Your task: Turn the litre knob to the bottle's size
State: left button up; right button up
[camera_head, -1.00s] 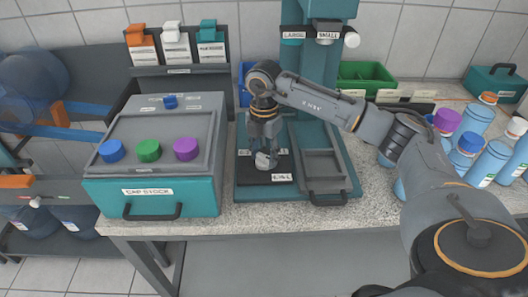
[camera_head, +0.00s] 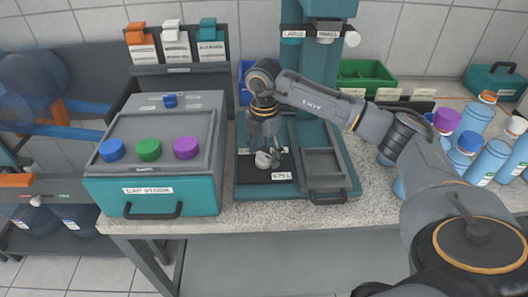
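The pale litre knob (camera_head: 263,160) sits on the dark panel (camera_head: 246,175) at the left of the teal machine's base. A small white label (camera_head: 282,176) lies at the panel's front right; it seems to end in "L", but its number is too small to read surely. My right gripper (camera_head: 264,152) points down over the knob, with its fingers around the knob's top, and appears shut on it. The fingers hide part of the knob. Blue bottles (camera_head: 491,161) stand at the right, some with purple or blue caps; their size marks are not readable. My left gripper is not in view.
The teal cap stock box (camera_head: 150,199) with blue, green and purple caps stands left of the machine. A grey tray (camera_head: 322,165) lies right of the knob panel. My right arm spans the counter's right side. A green bin (camera_head: 366,75) is behind.

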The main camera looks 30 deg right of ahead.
aim_at(264, 155)
notch_tip(264, 155, up, 12)
dwell(0.7)
dwell(0.4)
